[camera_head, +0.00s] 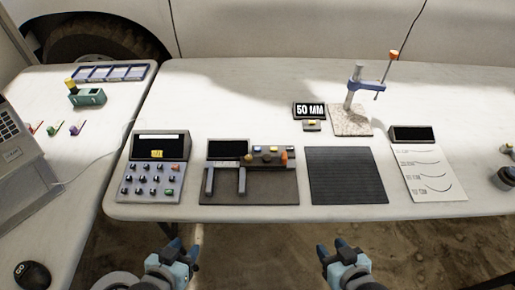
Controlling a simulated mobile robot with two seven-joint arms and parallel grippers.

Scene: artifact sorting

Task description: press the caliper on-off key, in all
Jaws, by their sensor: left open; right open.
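The caliper (249,193) is a dark panel near the table's front edge, with a blank dark screen (228,149) and two upright grey jaws. A row of small keys, yellow, dark and orange-red, sits at its upper right (267,151). Their labels are too small to read, so I cannot tell which is the on-off key. My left gripper (183,246) is open and empty, in front of the table edge and below the caliper's left side. My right gripper (331,246) is open and empty, in front of the edge, to the right of the caliper. Neither touches anything.
A keypad device (149,190) stands left of the caliper and a dark ribbed mat (346,178) right of it. Behind are a "50 MM" display (310,110) and a stand on a stone base (350,122). A paper chart (428,175) lies further right. The table's back is clear.

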